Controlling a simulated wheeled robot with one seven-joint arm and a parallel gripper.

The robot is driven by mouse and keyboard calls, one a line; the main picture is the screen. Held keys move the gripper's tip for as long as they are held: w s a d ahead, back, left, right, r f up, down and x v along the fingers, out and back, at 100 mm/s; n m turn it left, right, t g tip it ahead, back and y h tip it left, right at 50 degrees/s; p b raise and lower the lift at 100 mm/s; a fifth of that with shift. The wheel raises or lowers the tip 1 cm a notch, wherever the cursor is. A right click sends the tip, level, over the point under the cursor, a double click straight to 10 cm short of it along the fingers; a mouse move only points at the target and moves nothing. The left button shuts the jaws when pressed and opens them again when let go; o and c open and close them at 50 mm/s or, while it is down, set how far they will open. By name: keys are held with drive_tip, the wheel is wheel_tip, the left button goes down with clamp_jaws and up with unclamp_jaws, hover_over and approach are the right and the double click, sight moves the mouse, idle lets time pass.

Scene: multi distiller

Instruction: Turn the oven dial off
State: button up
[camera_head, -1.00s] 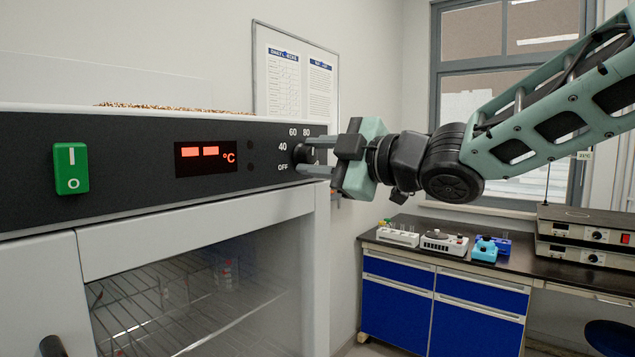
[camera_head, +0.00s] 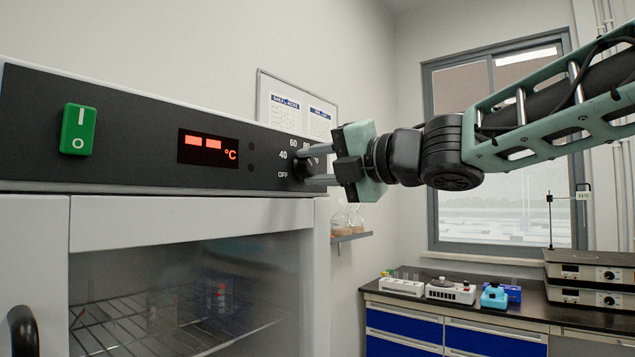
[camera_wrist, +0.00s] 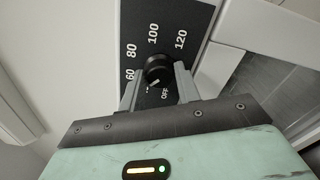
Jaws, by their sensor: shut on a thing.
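The black oven dial (camera_head: 301,168) sits at the right end of the oven's dark control panel (camera_head: 140,150), with OFF, 40, 60 and 80 printed around it. My gripper (camera_head: 310,168) reaches in from the right and is shut on the dial, one finger above it and one below. In the wrist view the dial (camera_wrist: 158,68) lies between my two grey fingers (camera_wrist: 158,86). A small pale mark on its lower edge points roughly toward the OFF side; its exact setting is hard to tell.
A green power switch (camera_head: 78,129) is on the panel's left. The glass oven door (camera_head: 190,290) below the panel is closed, with wire racks inside. A bench (camera_head: 480,330) with small equipment stands at the right, below a window (camera_head: 490,200). A notice board (camera_head: 290,105) hangs behind.

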drive_tip(key=n+b, duration=0.4)
drive_tip(key=n, duration=0.2)
drive_tip(key=shift+f, duration=0.1)
drive_tip(key=n+b, duration=0.3)
drive_tip(key=n, duration=0.1)
drive_tip(key=shift+n, duration=0.3)
drive_tip(key=shift+n+b, duration=0.55)
drive_tip(key=shift+n, duration=0.55)
drive_tip(key=shift+r, duration=0.2)
drive_tip(key=o, duration=0.9)
drive_tip(key=shift+a, duration=0.1)
drive_tip(key=shift+f, duration=0.1)
